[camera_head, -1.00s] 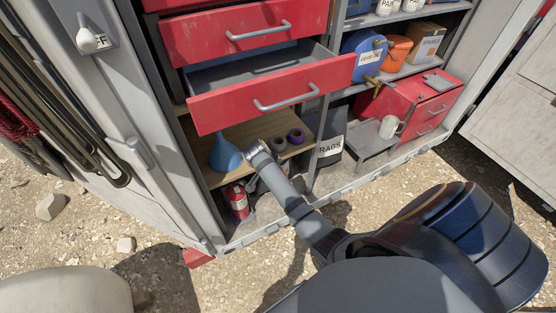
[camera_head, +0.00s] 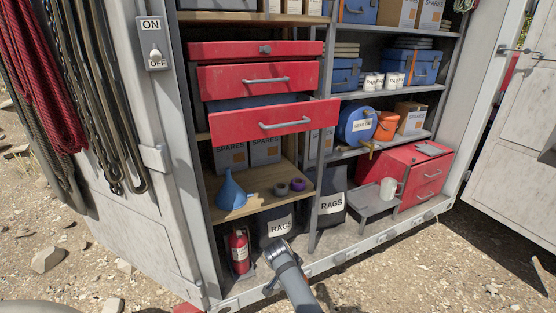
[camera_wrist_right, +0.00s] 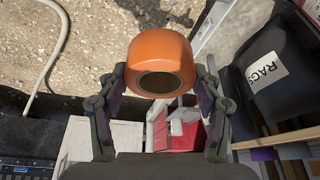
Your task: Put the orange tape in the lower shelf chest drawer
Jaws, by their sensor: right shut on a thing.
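The orange tape (camera_wrist_right: 160,48) is a thick orange roll with a dark round centre, seen in the right wrist view. My right gripper (camera_wrist_right: 160,78) is shut on it, a finger on each side. I cannot make out the tape in the head view; a grey part of my arm shows at the bottom. A red chest (camera_head: 397,160) with two drawers stands on the lower shelf at right; both drawers look shut. It also shows beyond the tape in the right wrist view (camera_wrist_right: 186,138). Another red drawer (camera_head: 232,124) is pulled out at upper left. My left gripper is not in view.
A white mug (camera_head: 388,188) stands on a grey step beside the red chest. RAGS bags (camera_head: 332,185), a fire extinguisher (camera_head: 240,252), a blue funnel (camera_head: 231,192) and purple tape (camera_head: 298,184) are nearby. The open white door (camera_head: 515,160) is at right; bare ground lies in front.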

